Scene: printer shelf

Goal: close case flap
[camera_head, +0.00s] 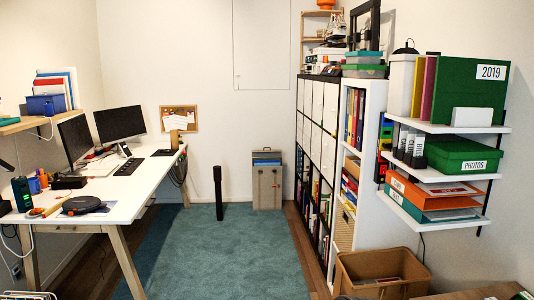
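A tall grey-beige case (268,190) stands on the floor against the back wall, left of the bookcase. Its flap (267,153) appears raised at the back of the top, and blue items (266,162) show at its opening. The case is small in view, so the exact angle of the flap is hard to tell. Neither of my grippers is in view.
A teal rug (215,255) covers the open floor before the case. A black post (218,192) stands left of the case. A white desk (115,190) is at left; bookcases (345,205) and an open cardboard box (347,268) are at right.

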